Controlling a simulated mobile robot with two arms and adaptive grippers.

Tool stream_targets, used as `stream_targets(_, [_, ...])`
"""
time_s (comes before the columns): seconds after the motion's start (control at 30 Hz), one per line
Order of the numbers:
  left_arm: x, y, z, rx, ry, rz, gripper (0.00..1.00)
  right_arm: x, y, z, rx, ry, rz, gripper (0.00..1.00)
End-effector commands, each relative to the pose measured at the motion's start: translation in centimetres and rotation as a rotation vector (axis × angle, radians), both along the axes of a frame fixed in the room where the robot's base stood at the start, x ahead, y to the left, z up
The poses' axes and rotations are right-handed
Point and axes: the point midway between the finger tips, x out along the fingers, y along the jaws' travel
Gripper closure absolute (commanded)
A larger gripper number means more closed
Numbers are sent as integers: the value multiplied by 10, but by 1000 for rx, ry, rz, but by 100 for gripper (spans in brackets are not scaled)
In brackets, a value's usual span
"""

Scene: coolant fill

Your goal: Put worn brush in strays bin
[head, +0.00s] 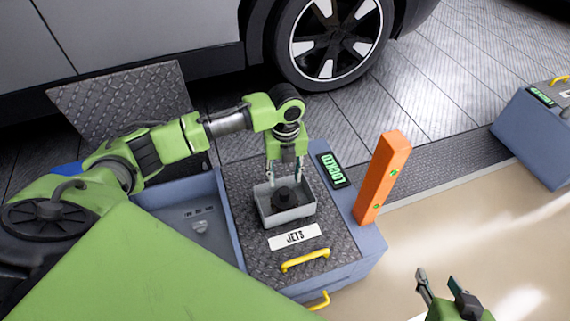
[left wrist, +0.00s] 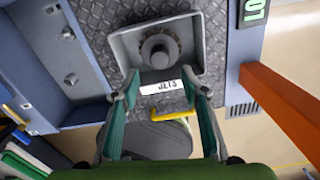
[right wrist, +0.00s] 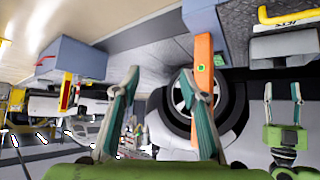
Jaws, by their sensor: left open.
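A dark round piece with a raised knob (head: 286,197), which looks like the brush, sits in a small grey square tray (head: 303,212) on a box lid. The piece (left wrist: 160,50) and tray (left wrist: 122,47) also show in the left wrist view. My left gripper (head: 286,180) points down over the tray with its fingers apart. In the left wrist view the open left gripper (left wrist: 160,95) has nothing between its fingers. My right gripper (head: 448,284) is open and empty, away to the lower right. I see no bin marked for strays.
The blue-grey box (head: 365,255) has a JETS label (head: 294,238), a yellow handle (head: 305,260) and a LOCKED sign (head: 333,170). An orange post (head: 382,178) stands at its right. An open compartment (head: 200,232) lies left. Another blue box (head: 535,140) stands far right.

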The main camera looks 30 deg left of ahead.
Motion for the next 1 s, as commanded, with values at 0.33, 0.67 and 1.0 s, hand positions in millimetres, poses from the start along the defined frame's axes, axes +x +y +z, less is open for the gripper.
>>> stream_targets(0.33, [0,-1,30,-1,1,1,59,-44,-15,-27,-47,217,-17,60])
stream_targets(0.67, [-33,-75,-5,-113,-57,196,59,-50,-17,-31,-52,240,-19,60])
stream_targets(1.0, [-94,-168,-13,-445,-125,934,59,-49,-17,-30,-52,238,-18,60])
